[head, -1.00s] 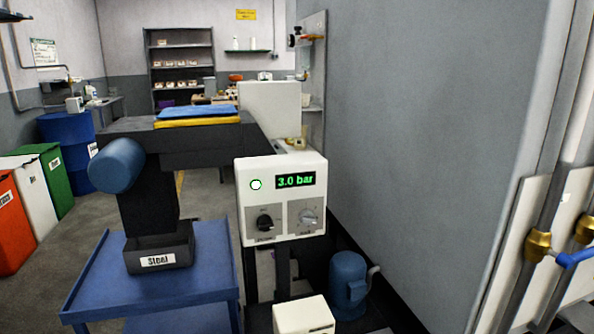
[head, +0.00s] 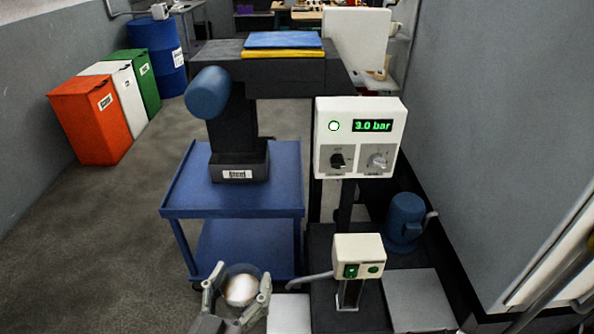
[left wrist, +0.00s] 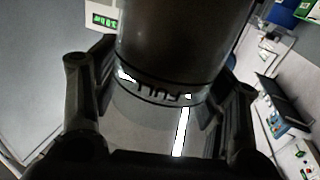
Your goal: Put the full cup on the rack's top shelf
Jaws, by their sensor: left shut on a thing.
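The cup (head: 240,289) is in my left gripper (head: 241,280) at the bottom of the head view, seen from above with a pale, round top. In the left wrist view the cup (left wrist: 175,45) is dark, with a band reading FULL near its end. The fingers of my left gripper (left wrist: 158,85) are on both sides of it, shut on it. What the cup holds is not clear. The rack's shelves are not clearly in view now; the top shelf is out of the head view. My right gripper is not in view.
A panel reading 3.0 bar (head: 360,137) and a small box with a green switch (head: 358,257) are on the right. Orange (head: 97,122), white and green bins line the left. Grey floor between is clear.

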